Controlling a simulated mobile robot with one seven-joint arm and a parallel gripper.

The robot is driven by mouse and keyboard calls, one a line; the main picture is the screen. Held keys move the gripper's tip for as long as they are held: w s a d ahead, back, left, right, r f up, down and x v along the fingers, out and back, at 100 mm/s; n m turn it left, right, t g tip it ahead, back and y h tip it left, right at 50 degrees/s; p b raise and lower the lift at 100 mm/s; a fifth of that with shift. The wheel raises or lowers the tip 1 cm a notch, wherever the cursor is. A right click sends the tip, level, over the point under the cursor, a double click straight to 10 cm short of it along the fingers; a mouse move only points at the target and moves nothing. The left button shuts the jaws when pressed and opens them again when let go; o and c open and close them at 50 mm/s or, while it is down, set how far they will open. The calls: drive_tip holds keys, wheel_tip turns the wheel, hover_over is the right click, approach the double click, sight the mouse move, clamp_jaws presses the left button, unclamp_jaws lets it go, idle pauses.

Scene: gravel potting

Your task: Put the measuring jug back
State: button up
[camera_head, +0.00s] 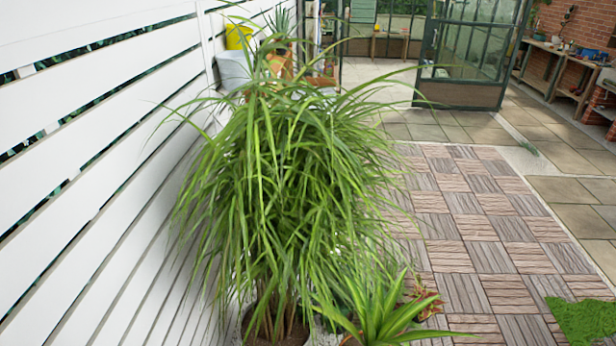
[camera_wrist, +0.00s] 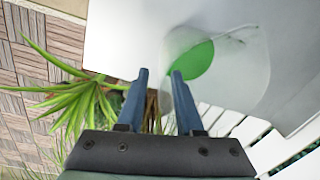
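My gripper (camera_wrist: 158,74) shows in the wrist view with two blue fingers. They stand apart with a narrow gap, and I see nothing held between them. Beyond and right of the fingertips is a pale, translucent rounded vessel (camera_wrist: 243,78), perhaps the measuring jug, with a green patch (camera_wrist: 192,61) inside or behind it. The right finger overlaps its left edge; I cannot tell whether they touch. A plain pale surface lies behind it. My gripper and the jug are not seen in the head view.
A tall leafy plant (camera_head: 290,170) fills the middle of the head view, beside a white slatted fence (camera_head: 90,130). A grey-white container (camera_head: 233,70) and a yellow bucket (camera_head: 238,37) stand behind it. Tiled paving (camera_head: 470,220) on the right is mostly clear, leading to a greenhouse door (camera_head: 470,50).

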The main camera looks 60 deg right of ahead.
wheel_tip(320, 180, up, 11)
drive_tip(key=w+d+r+n+t+h, duration=0.3)
drive_tip(key=w+r+t, duration=0.4)
drive_tip(key=w+r, duration=0.85)
drive_tip(key=w+a+r+n+t+h, duration=0.1)
drive_tip(key=w+a+r+t, duration=0.1)
drive_tip(key=w+a+r, duration=0.3)
drive_tip(key=w+a+r+n+t+h, duration=0.1)
drive_tip(key=w+r+t+h, duration=0.15)
drive_tip(key=r, duration=0.55)
drive_tip(key=s+a+r+n+t+y, duration=0.15)
drive_tip(key=a+r+t, duration=0.55)
drive_tip(key=r, duration=0.7)
drive_tip(key=s+a+r+n+t+y, duration=0.15)
drive_tip(key=a+r+t, duration=0.25)
drive_tip(key=a+r, duration=0.7)
drive_tip(key=s+a+r+n+t+y, duration=0.1)
drive_tip(key=s+r+t, duration=0.1)
drive_tip(key=r, duration=0.3)
drive_tip(key=s+a+r+n+t+y, duration=0.1)
drive_tip(key=s+a+r+t, duration=0.1)
drive_tip(key=s+r, duration=0.2)
drive_tip(key=shift+a+r+y, duration=0.2)
drive_tip(key=shift+r+y, duration=0.15)
drive_tip(key=shift+r, duration=0.3)
